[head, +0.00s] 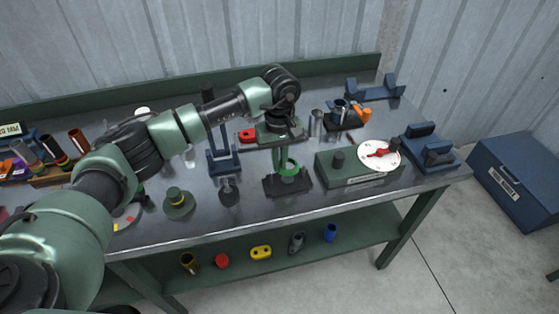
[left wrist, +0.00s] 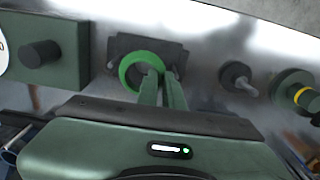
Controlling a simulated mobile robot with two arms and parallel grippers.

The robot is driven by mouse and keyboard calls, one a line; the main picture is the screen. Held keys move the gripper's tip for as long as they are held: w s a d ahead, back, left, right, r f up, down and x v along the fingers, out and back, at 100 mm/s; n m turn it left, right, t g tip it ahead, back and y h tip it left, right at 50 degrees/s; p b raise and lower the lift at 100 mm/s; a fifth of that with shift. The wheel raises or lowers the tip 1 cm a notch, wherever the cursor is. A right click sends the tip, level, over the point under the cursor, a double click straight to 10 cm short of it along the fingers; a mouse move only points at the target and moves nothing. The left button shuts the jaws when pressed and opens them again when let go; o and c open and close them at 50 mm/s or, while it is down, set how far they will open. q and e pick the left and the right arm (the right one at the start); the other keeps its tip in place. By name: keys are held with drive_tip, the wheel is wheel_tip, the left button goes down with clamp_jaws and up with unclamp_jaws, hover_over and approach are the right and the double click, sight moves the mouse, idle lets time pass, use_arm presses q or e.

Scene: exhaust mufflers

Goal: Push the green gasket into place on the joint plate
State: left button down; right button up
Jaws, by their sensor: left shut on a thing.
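The green gasket (head: 289,171) is a bright ring over the dark joint plate (head: 271,187) near the table's front edge. My left gripper (head: 286,161) points down from above and is shut on the gasket's rim. In the left wrist view the gasket (left wrist: 127,72) shows its open middle, and the fingers (left wrist: 160,76) meet at its right side. The joint plate (left wrist: 118,43) shows behind and around the ring there, with small pegs at its sides. I cannot tell whether the gasket lies flat against the plate. My right gripper is not in view.
A green box (head: 349,179) with a white dial (head: 379,155) stands right of the plate. A dark knobbed part (head: 229,192) and a green flanged piece (head: 178,202) stand to the left. A blue stand (head: 223,162) is behind. Several parts lie on the lower shelf (head: 345,237).

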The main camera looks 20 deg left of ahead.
sight(280, 184)
use_arm(q)
drive_tip(key=shift+f, duration=0.15)
drive_tip(key=shift+f+b, duration=1.15)
drive_tip(key=shift+s+f+b, duration=0.1)
drive_tip(key=shift+f+b, duration=0.95)
drive_tip(key=shift+f, duration=0.1)
drive_tip(key=c, duration=1.5)
unclamp_jaws()
drive_tip(key=shift+d+f, duration=0.1)
drive_tip(key=shift+f, duration=0.05)
